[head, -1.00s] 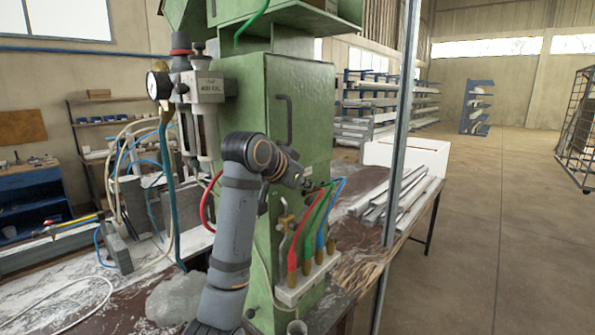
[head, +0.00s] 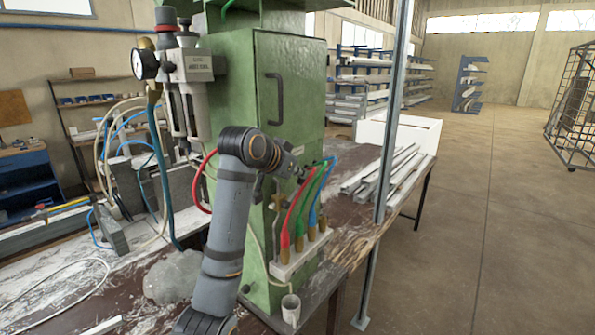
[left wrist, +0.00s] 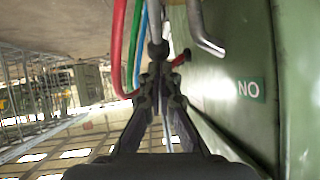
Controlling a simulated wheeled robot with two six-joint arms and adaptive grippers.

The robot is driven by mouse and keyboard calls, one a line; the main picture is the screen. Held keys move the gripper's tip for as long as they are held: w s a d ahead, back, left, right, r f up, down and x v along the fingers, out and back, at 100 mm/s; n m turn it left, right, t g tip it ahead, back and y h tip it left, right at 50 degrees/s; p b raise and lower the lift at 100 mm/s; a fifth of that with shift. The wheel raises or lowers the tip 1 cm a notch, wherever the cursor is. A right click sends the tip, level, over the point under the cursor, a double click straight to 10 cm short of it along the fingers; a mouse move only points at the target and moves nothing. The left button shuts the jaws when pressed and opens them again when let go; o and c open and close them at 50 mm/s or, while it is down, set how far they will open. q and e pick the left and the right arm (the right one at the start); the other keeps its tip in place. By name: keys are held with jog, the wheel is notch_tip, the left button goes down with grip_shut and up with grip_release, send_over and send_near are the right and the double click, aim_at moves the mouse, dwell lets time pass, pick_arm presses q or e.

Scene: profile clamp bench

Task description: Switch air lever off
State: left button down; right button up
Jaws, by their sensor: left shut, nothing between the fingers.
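The green cabinet (head: 290,80) has a small brass valve (head: 277,200) on a pipe low on its front, partly behind my left arm. My left gripper (head: 300,172) is beside the cabinet front, just above the valve and near the hose tops. In the left wrist view, which is upside down, my left gripper (left wrist: 160,78) is shut and empty. A short red grip (left wrist: 182,57), likely the air lever's, is close past the fingertips; I cannot tell whether they touch. An ON label (left wrist: 249,89) is on the cabinet face. My right gripper is not in view.
Red (head: 288,215), green (head: 308,208) and blue (head: 322,185) hoses rise from a white manifold (head: 290,262) close to my gripper. A door handle (head: 274,98) is above. A steel post (head: 391,130) stands to the right. A pressure gauge (head: 145,63) is at upper left.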

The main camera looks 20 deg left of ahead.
pick_arm(q)
jog(key=shift+w+d, duration=0.1)
jog(key=shift+w, duration=0.1)
jog(key=shift+p+x, duration=0.7)
jog(key=shift+x, duration=0.25)
jog(key=shift+w+d+f+p, duration=0.2)
jog(key=shift+w+f, duration=0.15)
jog(key=shift+f, duration=0.25)
jog(key=shift+w+d+f+p, duration=0.1)
jog(key=shift+w+f+p, duration=0.1)
jog(key=shift+w+f, duration=0.25)
jog(key=shift+f, duration=0.25)
dwell(0.8)
jog(key=shift+s, duration=0.1)
dwell(0.5)
jog(key=shift+s+r, duration=0.2)
jog(key=shift+r, duration=0.05)
jog(key=v, duration=1.1)
jog(key=shift+s, duration=0.15)
jog(key=shift+a, duration=0.1)
